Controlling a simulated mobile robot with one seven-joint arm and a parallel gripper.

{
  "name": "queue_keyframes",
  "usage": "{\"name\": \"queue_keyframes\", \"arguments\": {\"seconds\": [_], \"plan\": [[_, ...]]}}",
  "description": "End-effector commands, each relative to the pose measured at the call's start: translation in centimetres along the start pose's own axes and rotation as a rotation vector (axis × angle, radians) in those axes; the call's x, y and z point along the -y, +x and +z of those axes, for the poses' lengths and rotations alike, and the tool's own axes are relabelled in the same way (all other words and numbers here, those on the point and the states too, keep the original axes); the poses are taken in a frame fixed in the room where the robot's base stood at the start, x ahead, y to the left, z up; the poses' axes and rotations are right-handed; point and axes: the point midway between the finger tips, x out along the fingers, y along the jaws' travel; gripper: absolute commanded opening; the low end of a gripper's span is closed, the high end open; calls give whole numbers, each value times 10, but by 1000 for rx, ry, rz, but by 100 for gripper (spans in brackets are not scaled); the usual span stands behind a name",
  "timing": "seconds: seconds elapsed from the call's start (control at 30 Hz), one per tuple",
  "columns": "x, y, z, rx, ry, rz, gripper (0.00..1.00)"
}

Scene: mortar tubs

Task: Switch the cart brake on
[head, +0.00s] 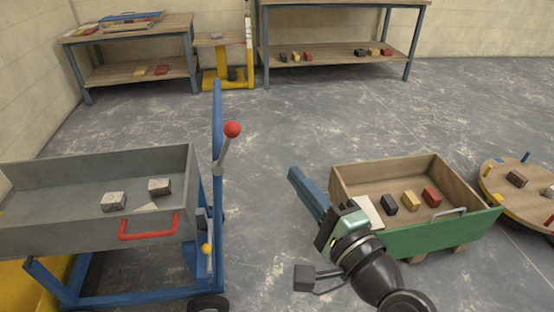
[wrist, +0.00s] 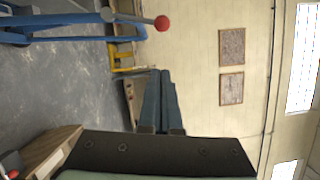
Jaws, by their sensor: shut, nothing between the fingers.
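The cart has a blue frame (head: 217,112) and carries a grey tub (head: 80,185) at the left of the head view. A grey lever with a red ball knob (head: 232,129) rises from the cart's upright and tilts right. The red knob also shows in the wrist view (wrist: 162,23). A small yellow knob (head: 206,248) sits low on the same upright. I cannot tell which lever is the brake. My gripper (head: 293,173) is right of the cart, apart from both knobs. Its blue fingers (wrist: 161,73) are shut and empty.
A wooden box with a green front (head: 430,238) holds several small blocks beneath and right of my gripper. A round wooden table (head: 495,185) stands at far right. Workbenches (head: 345,50) and a yellow stand (head: 228,82) line the back. The floor between is clear.

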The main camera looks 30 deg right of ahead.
Motion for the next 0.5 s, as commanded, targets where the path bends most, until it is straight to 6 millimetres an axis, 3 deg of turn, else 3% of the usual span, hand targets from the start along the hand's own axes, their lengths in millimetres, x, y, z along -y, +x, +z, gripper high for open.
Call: {"name": "queue_keyframes", "arguments": {"seconds": [0.43,0.5], "plan": [[-1,90,1,3,-4,-1,0],[-1,99,9,4,-4,1,0]]}}
